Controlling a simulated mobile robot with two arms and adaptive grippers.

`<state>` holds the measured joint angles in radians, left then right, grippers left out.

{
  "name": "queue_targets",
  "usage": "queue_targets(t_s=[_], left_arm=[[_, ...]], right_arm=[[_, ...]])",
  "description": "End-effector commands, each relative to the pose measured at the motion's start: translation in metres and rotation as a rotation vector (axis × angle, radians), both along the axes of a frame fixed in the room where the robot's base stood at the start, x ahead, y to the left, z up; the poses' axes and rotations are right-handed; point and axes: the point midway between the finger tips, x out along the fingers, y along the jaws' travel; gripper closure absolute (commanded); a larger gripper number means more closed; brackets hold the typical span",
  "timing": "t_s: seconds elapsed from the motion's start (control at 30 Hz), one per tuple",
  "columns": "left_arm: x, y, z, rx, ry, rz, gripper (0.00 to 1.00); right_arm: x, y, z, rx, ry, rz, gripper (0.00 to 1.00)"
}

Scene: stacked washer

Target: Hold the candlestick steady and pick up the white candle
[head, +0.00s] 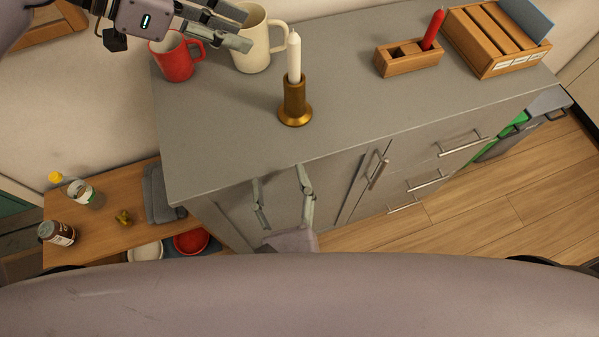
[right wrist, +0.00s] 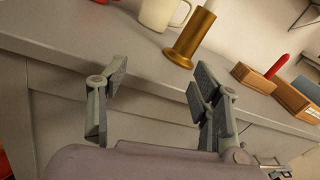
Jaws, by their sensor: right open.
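The white candle (head: 294,58) stands upright in the brass candlestick (head: 295,103) on the grey counter. In the right wrist view the candlestick (right wrist: 190,39) is near the top, with only the candle's lower end (right wrist: 210,4) showing. My right gripper (head: 280,178) is open and empty in front of the counter's front edge, below and apart from the candlestick. Its two fingers (right wrist: 160,78) stand wide apart in the right wrist view. My left gripper (head: 225,28) is at the upper left, above the mugs and apart from the candle. I cannot tell its finger gap.
A red mug (head: 176,58) and a cream mug (head: 252,44) stand left of the candlestick. A wooden block (head: 409,64) with a red candle (head: 433,30) and a wooden box (head: 497,42) stand right. The grey counter (head: 225,120) is bare around the candlestick's front.

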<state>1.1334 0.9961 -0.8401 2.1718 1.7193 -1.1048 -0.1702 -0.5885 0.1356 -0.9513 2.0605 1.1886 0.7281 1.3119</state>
Motion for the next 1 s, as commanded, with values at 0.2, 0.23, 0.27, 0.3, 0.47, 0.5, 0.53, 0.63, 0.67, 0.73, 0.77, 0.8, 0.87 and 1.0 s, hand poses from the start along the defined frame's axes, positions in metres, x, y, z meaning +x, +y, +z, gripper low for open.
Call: queue_targets(t_s=[0.2,0.23,0.27,0.3,0.47,0.5,0.53,0.63,0.67,0.73,0.77,0.8,0.87,1.0], left_arm=[[0.000,0.000,0.000,0.000,0.000,0.000,0.67],[0.000,0.000,0.000,0.000,0.000,0.000,0.67],[0.000,0.000,0.000,0.000,0.000,0.000,0.67],[0.000,0.000,0.000,0.000,0.000,0.000,0.67],[0.000,0.000,0.000,0.000,0.000,0.000,0.67],[0.000,0.000,0.000,0.000,0.000,0.000,0.67],[0.000,0.000,0.000,0.000,0.000,0.000,0.67],[0.000,0.000,0.000,0.000,0.000,0.000,0.67],[0.000,0.000,0.000,0.000,0.000,0.000,0.67],[0.000,0.000,0.000,0.000,0.000,0.000,0.67],[0.000,0.000,0.000,0.000,0.000,0.000,0.67],[0.000,0.000,0.000,0.000,0.000,0.000,0.67],[0.000,0.000,0.000,0.000,0.000,0.000,0.67],[0.000,0.000,0.000,0.000,0.000,0.000,0.67]], right_arm=[[0.004,-0.030,0.030,0.219,0.029,-0.117,0.41],[0.005,-0.032,0.031,0.228,0.030,-0.123,0.41],[0.007,-0.033,0.031,0.234,0.030,-0.127,0.41],[0.010,-0.033,0.032,0.237,0.030,-0.129,0.41],[0.034,-0.033,0.033,0.238,0.026,-0.130,0.41],[0.042,-0.032,0.033,0.238,0.025,-0.130,0.41],[0.048,-0.032,0.032,0.236,0.026,-0.129,0.41],[0.068,-0.031,0.033,0.236,0.026,-0.128,0.41],[0.074,-0.031,0.033,0.235,0.025,-0.128,0.41],[0.089,-0.030,0.033,0.235,0.025,-0.128,0.41],[0.094,-0.030,0.033,0.235,0.026,-0.127,0.41],[0.103,-0.030,0.033,0.234,0.025,-0.127,0.41],[0.115,-0.029,0.033,0.234,0.025,-0.127,0.41],[0.141,-0.028,0.032,0.233,0.027,-0.125,0.41]])
